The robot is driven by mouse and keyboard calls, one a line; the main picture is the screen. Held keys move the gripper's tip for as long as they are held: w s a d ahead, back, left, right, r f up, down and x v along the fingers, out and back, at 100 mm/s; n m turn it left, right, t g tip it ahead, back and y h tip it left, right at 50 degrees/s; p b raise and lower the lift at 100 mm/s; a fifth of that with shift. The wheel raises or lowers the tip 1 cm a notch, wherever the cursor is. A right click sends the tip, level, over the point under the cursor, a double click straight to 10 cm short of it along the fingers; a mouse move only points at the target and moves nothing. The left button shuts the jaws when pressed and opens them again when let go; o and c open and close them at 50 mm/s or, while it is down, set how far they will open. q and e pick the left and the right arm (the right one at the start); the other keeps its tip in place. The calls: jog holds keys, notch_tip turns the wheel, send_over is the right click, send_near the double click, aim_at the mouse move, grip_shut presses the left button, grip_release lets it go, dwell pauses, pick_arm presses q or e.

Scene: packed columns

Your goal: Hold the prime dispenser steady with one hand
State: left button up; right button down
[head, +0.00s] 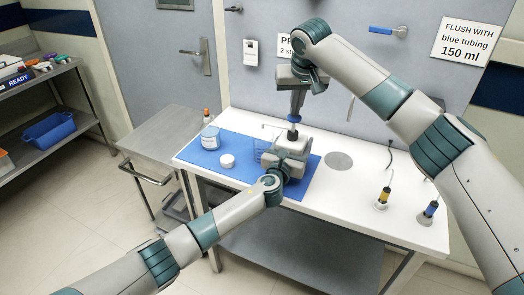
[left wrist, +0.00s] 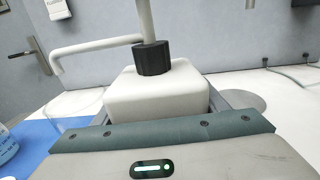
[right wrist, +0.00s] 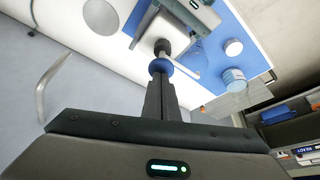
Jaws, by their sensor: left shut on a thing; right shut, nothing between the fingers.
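The dispenser is a white bottle (left wrist: 150,95) with a black collar (left wrist: 152,58), a pale upright stem and a spout bent to the left. It stands upright on the blue mat (head: 300,187), its body mostly hidden in the head view. My left gripper (head: 290,150) is shut around the bottle's body, a finger on each side in the left wrist view. My right gripper (head: 294,112) is shut and empty, pointing down right above the blue pump top (right wrist: 160,67). I cannot tell whether its fingertips touch the top.
A clear beaker (head: 258,151), a white lid-like round (head: 227,160) and a labelled jar (head: 210,138) stand left of the dispenser. A grey disc (head: 338,161) and yellow and blue fittings (head: 383,197) are on the right of the white table (head: 350,190). A metal cart (head: 160,135) stands left.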

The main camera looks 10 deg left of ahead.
jog(key=shift+f, duration=0.7)
dwell(0.5)
jog(key=shift+r, duration=1.75)
jog(key=shift+f, duration=0.25)
jog(key=shift+f, duration=1.45)
jog(key=shift+r, duration=1.7)
jog(key=shift+r, duration=0.15)
